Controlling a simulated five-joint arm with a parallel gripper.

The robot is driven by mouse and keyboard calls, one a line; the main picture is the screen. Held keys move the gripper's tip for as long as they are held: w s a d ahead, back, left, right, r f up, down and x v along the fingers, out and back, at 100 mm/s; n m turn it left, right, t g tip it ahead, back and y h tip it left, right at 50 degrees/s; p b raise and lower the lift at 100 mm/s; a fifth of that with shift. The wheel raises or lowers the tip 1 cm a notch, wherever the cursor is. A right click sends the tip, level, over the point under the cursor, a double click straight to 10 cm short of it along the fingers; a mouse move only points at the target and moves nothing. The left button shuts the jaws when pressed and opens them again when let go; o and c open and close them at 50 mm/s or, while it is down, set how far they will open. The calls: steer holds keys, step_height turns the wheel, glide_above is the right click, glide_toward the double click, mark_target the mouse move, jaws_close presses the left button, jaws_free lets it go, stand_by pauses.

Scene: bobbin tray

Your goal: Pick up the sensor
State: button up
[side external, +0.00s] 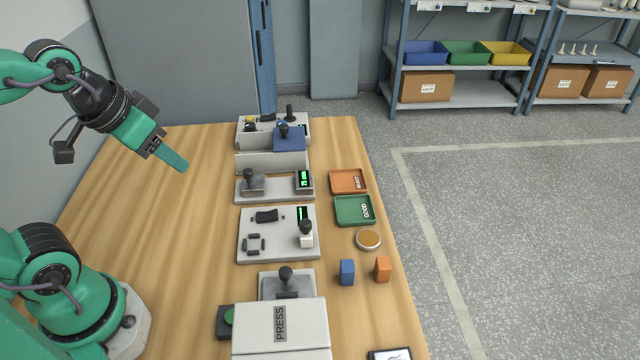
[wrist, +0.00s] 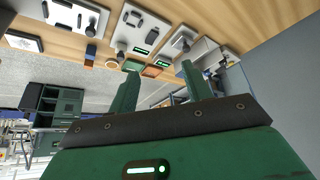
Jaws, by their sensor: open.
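I cannot tell for sure which thing is the sensor. A black curved part (side external: 267,216) and several small dark pieces (side external: 255,243) lie on a grey plate (side external: 290,255) with a green display. A white block with a black knob (side external: 306,239) stands at that plate's right side. My gripper (side external: 179,163) is up in the air over the left part of the table, apart from all the objects. In the wrist view my gripper (wrist: 158,72) shows two spread green fingers with nothing between them.
A wooden table (side external: 160,250) carries stations in a column. A blue block (side external: 347,272), an orange block (side external: 382,269), a round dish (side external: 368,239), a green tray (side external: 341,221) and an orange tray (side external: 337,188) stand right of them. A PRESS box (side external: 310,330) is in front. The table's left is clear.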

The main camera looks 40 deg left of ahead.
steer(key=shift+w, duration=0.1)
steer(key=n+g, duration=0.5)
steer(key=n, duration=0.3)
glide_above(384, 263)
steer(key=f, duration=1.5)
steer(key=shift+a+f, duration=0.1)
steer(key=shift+a, duration=0.3)
steer(key=shift+d+f+g, duration=0.3)
steer(key=shift+d+f, duration=0.1)
steer(key=shift+f, duration=1.3)
